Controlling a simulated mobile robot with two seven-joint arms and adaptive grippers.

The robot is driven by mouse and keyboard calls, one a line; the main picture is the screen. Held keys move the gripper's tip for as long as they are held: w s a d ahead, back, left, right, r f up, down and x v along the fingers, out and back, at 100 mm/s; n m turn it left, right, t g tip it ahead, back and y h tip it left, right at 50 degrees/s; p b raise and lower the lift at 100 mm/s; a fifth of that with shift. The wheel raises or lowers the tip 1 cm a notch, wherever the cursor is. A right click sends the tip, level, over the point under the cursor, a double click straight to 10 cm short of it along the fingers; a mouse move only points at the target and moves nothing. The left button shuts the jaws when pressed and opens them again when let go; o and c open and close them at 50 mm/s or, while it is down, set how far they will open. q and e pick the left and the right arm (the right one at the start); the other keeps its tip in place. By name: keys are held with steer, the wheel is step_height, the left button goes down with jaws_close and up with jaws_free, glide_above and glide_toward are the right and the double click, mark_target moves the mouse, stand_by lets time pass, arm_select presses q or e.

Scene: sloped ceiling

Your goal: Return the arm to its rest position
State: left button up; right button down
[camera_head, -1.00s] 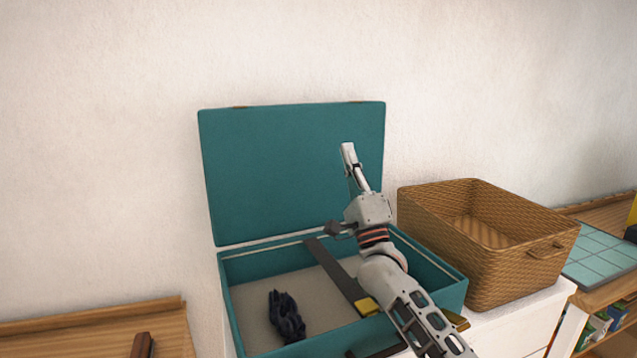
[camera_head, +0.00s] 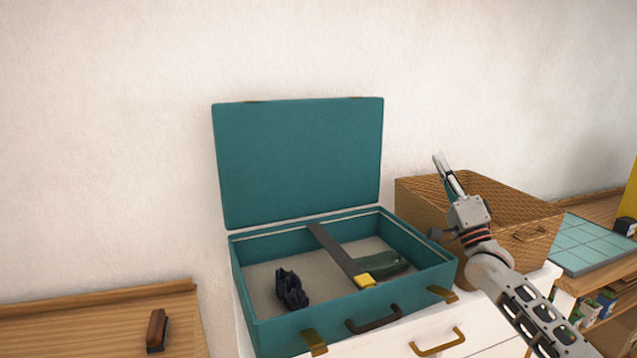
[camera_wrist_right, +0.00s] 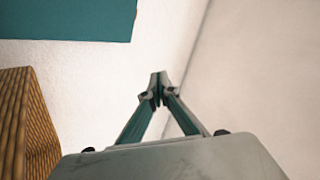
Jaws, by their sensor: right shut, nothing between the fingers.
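My right gripper (camera_head: 438,160) is shut and empty, raised in front of the wicker basket on the right. In the right wrist view its fingertips (camera_wrist_right: 159,80) meet, with bare wall behind them. The right arm comes in from the lower right. My left gripper is not in view.
An open teal case (camera_head: 270,331) stands on a white drawer unit (camera_head: 492,336), holding a dark blue item (camera_head: 291,290), a long dark tool with a yellow end (camera_head: 338,254) and a green item (camera_head: 384,266). The wicker basket (camera_head: 416,206) stands to its right. A brush (camera_head: 157,330) lies on the left wooden surface.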

steer(key=s+d+r+n+h, duration=0.1)
steer(key=s+d+r+n, duration=0.1)
steer(key=d, duration=1.1)
steer(key=s+d+r+n+h, duration=0.1)
steer(key=s+d+r+n, duration=0.15)
steer(key=d, duration=1.05)
steer(key=s+a+f+n+g, duration=0.3)
steer(key=f, duration=0.9)
steer(key=s+a+f+n+g+h, duration=0.1)
steer(key=s+a+f+n+g, duration=0.2)
steer(key=f, duration=1)
steer(key=s+a+f+n+g, duration=0.2)
steer(key=s+a+f+g, duration=0.15)
steer(key=f, duration=0.85)
steer(key=s+a+f+n+g+h, duration=0.1)
steer(key=s+a+f+n+g, duration=0.3)
steer(key=s+f, duration=0.95)
steer(key=s+f+n+g+h, duration=0.2)
steer(key=s+f+n, duration=0.4)
steer(key=s+f, duration=0.7)
steer(key=s+a+r+m, duration=0.1)
steer(key=a+m, duration=0.3)
steer(key=a, duration=0.6)
steer(key=s+a+m+t, duration=0.1)
steer(key=a+m, duration=0.3)
steer(key=a, duration=0.7)
steer(key=shift+s+r+m+y, duration=0.35)
steer(key=shift+s+r+y, duration=0.05)
steer(key=shift+s, duration=0.25)
